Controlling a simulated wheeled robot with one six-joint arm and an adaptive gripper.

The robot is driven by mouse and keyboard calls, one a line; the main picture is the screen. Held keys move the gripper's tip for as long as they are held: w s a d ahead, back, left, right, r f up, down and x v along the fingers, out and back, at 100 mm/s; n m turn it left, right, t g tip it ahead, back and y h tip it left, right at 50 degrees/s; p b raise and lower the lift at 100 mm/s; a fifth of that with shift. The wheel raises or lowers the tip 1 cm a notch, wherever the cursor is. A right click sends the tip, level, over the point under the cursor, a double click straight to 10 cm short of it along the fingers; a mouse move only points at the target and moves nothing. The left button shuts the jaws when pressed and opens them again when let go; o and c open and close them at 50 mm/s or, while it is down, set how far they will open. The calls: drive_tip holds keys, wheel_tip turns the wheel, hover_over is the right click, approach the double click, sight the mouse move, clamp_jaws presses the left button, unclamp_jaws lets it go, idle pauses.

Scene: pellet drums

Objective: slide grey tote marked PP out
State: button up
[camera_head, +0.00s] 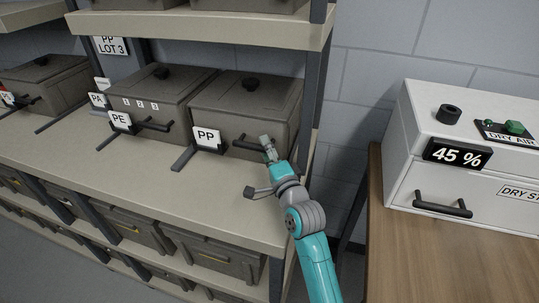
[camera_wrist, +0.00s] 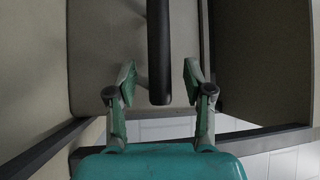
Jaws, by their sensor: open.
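The grey tote marked PP (camera_head: 245,108) sits on the shelf at its right end, lid on, with a black knob on top. Its white PP label (camera_head: 207,136) stands at the front left of it. The tote's dark bar handle (camera_head: 243,146) sticks out from its front. My gripper (camera_head: 268,148) is at the right end of this handle. In the wrist view, the handle (camera_wrist: 159,45) runs down between the two spread fingers of my gripper (camera_wrist: 159,82), with a gap on each side. Whether the fingers touch the tote front cannot be told.
A tote marked PE (camera_head: 160,100) stands close on the left, with more totes further left. A dark shelf upright (camera_head: 310,90) is near the right side. The shelf board (camera_head: 215,195) in front is mostly clear. A white dryer (camera_head: 460,150) stands on a wooden table at right.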

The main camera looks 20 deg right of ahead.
clamp_jaws()
drive_tip(key=shift+s+a, duration=0.25)
drive_tip(key=shift+s, duration=0.1)
drive_tip(key=shift+s+a+f, duration=0.1)
drive_tip(key=shift+s+a, duration=0.7)
drive_tip(key=shift+s, duration=0.25)
drive_tip(key=shift+s+a, duration=0.75)
drive_tip(key=shift+s, duration=0.3)
drive_tip(key=shift+s+a, duration=0.9)
drive_tip(key=shift+s, duration=0.3)
drive_tip(key=shift+s+a, duration=0.85)
drive_tip(key=shift+s, duration=0.45)
